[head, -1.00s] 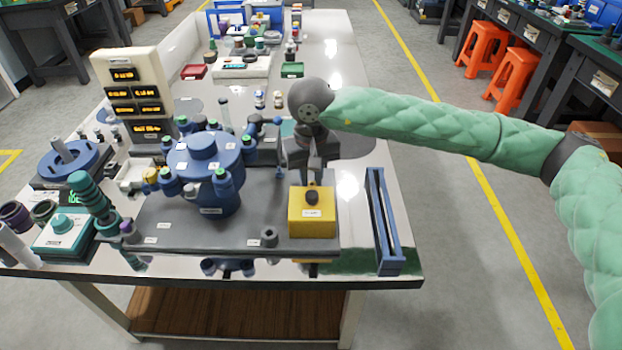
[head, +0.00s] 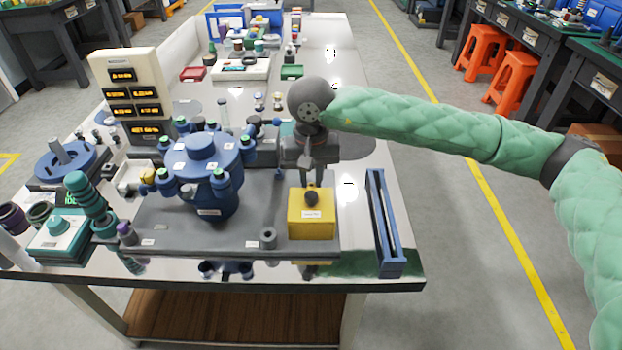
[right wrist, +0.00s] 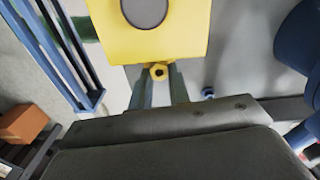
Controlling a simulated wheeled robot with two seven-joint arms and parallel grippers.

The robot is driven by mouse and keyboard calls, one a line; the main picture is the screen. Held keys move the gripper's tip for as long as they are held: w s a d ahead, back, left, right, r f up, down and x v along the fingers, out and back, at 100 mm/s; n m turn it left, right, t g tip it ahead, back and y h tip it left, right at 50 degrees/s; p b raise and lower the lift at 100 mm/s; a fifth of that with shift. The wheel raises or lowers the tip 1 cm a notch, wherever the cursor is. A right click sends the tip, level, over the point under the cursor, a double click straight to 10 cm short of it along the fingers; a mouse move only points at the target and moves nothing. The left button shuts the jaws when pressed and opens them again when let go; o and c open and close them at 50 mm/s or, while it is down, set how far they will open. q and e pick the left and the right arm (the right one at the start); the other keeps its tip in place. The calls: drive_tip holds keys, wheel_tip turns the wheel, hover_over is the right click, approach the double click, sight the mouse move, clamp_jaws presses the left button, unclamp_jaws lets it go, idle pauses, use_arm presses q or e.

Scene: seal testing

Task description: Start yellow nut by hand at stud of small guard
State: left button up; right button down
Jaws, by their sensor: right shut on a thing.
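The small guard is a yellow block (head: 312,215) with a dark round knob, at the right end of the grey plate (head: 240,225). My right gripper (head: 312,184) points down just behind the guard. In the right wrist view, the yellow nut (right wrist: 158,72) sits at the guard's near face, between the fingertips of my right gripper (right wrist: 158,80), which is shut on it. The guard (right wrist: 180,40) fills the top of that view. The stud itself is hidden, so I cannot tell whether the nut is on its thread. My left gripper is not in view.
A blue multi-port housing (head: 205,165) stands left of the guard on the plate. A blue slotted rack (head: 384,225) lies to the right near the table edge. A small grey ring (head: 268,238) is on the plate's front. A display panel (head: 128,95) stands back left.

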drive_tip(key=shift+f+m+b, duration=0.15)
drive_tip(key=shift+m+b, duration=1)
drive_tip(key=shift+m, duration=1.05)
drive_tip(key=shift+m, duration=0.4)
drive_tip(key=c, duration=1.2)
unclamp_jaws()
drive_tip(key=shift+d, duration=0.1)
drive_tip(key=shift+c, duration=0.2)
wheel_tip(320, 180, up, 9)
drive_tip(key=p, duration=0.1)
